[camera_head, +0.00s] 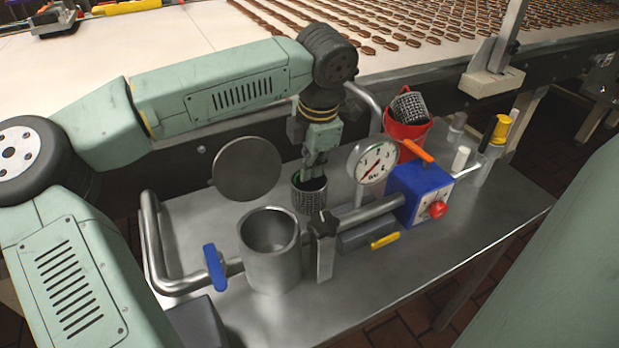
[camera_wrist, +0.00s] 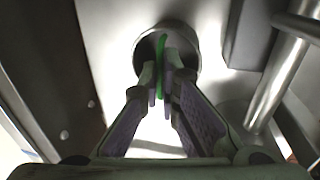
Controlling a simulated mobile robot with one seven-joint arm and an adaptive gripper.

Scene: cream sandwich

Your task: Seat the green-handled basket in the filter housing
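The filter housing (camera_head: 270,262) is an open, empty-looking metal cylinder on the steel table in the head view. Its round lid (camera_head: 246,168) stands swung aside behind it. The green-handled basket (camera_head: 309,196), a dark mesh cup, is behind and right of the housing. It also shows in the wrist view as a dark round shape (camera_wrist: 142,58). My gripper (camera_head: 315,168) is directly above the basket, fingers pointing down. In the wrist view my fingertips (camera_wrist: 162,82) are close together with the green handle between them. I cannot tell whether the basket touches the table.
A clamp post (camera_head: 325,250), pressure gauge (camera_head: 373,163) and blue valve box (camera_head: 420,192) stand right of the housing. A red bucket (camera_head: 406,130) holds another mesh basket (camera_head: 408,107). A blue-handled valve (camera_head: 214,267) is at the left. The table's front right is clear.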

